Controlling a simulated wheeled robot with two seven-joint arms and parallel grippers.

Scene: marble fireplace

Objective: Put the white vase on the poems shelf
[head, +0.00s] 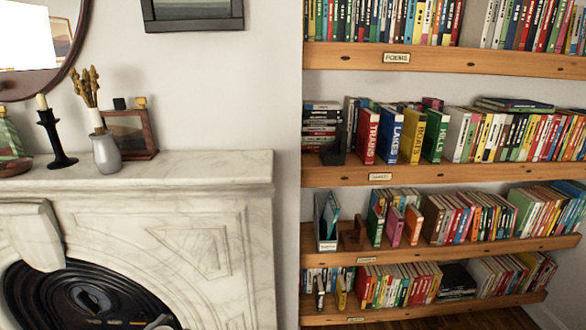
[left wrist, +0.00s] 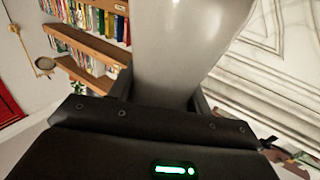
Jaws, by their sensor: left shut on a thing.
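My left gripper (left wrist: 160,98) is shut on a pale, glossy, rounded vessel, which looks like the white vase (left wrist: 178,45). Only part of the vase shows in the left wrist view; its top runs out of the frame and its lower part is hidden by the gripper. I cannot make out the left gripper or this vase in the head view. The poems shelf (head: 432,60) is the top wooden board in the head view, with a POEMS label (head: 396,57) on its front edge. Books stand along it, with a narrow gap right of the middle. My right gripper is not in view.
A marble mantel (head: 222,172) stands left of the shelves, above a dark fireplace opening (head: 90,300). On it are a grey-white vase with dried stems (head: 107,153), a black candlestick (head: 55,140) and a small frame (head: 130,133). Lower shelves (head: 440,172) hold many books.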

